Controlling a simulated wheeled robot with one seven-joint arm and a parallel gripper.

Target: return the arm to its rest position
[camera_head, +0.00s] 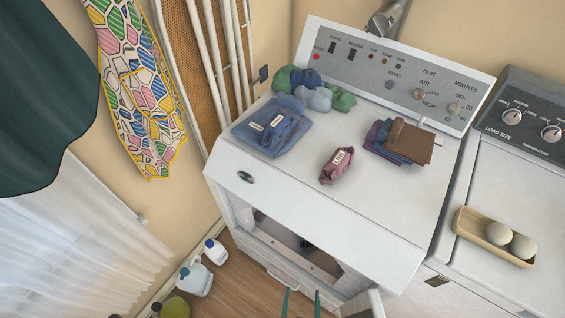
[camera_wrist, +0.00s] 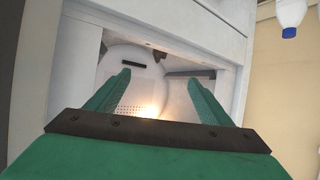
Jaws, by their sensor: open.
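My gripper (camera_wrist: 158,82) has green fingers spread apart with nothing between them. In the wrist view it faces the open front of the white dryer, and the pale drum (camera_wrist: 135,70) shows lit between and beyond the fingers. In the head view only the tips of my gripper (camera_head: 301,296) show at the bottom edge, in front of the dryer (camera_head: 300,185) opening. The rest of my arm is out of the head view. I cannot tell how far inside the opening the fingertips are.
The dryer door (camera_head: 376,302) stands open at the lower right. Folded blue cloth (camera_head: 270,130), a mauve bundle (camera_head: 337,165) and brown cloth (camera_head: 405,142) lie on top. Bottles (camera_head: 196,278) stand on the floor at left. A tray (camera_head: 480,236) rests on the right-hand machine.

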